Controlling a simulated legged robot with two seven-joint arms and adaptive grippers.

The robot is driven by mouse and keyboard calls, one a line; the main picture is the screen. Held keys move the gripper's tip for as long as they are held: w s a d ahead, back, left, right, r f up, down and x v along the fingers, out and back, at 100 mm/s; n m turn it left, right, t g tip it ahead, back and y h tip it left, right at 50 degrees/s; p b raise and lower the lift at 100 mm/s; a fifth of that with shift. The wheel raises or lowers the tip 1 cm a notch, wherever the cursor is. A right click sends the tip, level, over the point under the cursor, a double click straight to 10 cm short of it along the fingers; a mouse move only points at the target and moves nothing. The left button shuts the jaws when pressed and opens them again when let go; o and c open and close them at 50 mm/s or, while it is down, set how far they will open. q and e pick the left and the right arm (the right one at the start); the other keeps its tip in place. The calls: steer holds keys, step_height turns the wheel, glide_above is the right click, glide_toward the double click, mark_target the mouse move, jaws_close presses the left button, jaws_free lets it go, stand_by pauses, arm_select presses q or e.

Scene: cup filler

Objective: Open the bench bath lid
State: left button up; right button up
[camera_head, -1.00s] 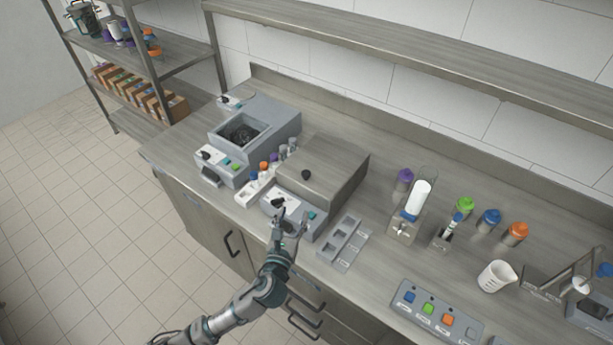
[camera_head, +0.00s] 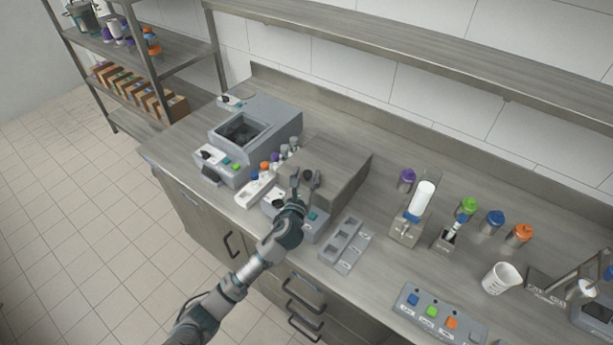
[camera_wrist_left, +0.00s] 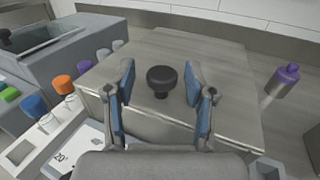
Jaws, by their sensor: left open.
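The bench bath has a flat grey metal lid (camera_head: 343,165) with a round black knob (camera_head: 307,174) near its front edge. The lid lies closed on the grey bath body. My left gripper (camera_head: 306,177) is over the front of the lid, open. In the left wrist view the black knob (camera_wrist_left: 161,79) stands between and slightly beyond the two blue-padded fingers of my left gripper (camera_wrist_left: 160,92), with a gap on each side. The lid (camera_wrist_left: 205,70) fills the middle of that view. My right gripper is not in view.
A grey machine with an open square well (camera_head: 240,131) stands left of the bath. A white rack (camera_head: 258,188) with capped vials sits between them. A grey slotted tray (camera_head: 345,246) lies to the right. Bottles and a beaker (camera_head: 500,278) stand farther right.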

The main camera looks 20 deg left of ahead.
mark_target(314, 169)
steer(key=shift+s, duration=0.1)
arm_select(q)
steer(key=shift+a, duration=0.1)
steer(key=shift+c, duration=1)
steer(key=c, duration=0.4)
steer(key=shift+d, duration=0.25)
jaws_close()
steer(key=shift+w+d+r, duration=0.15)
steer(key=shift+w, duration=0.05)
steer(key=shift+w+d+p, duration=0.15)
steer(key=shift+w+p, duration=0.05)
steer(key=shift+w, duration=0.4)
steer(key=shift+w+d+p, duration=0.15)
steer(key=shift+w, duration=0.4)
steer(key=shift+w+d, duration=0.15)
steer(key=shift+w, duration=0.3)
steer(key=o, duration=0.6)
jaws_free()
steer(key=shift+s, duration=0.1)
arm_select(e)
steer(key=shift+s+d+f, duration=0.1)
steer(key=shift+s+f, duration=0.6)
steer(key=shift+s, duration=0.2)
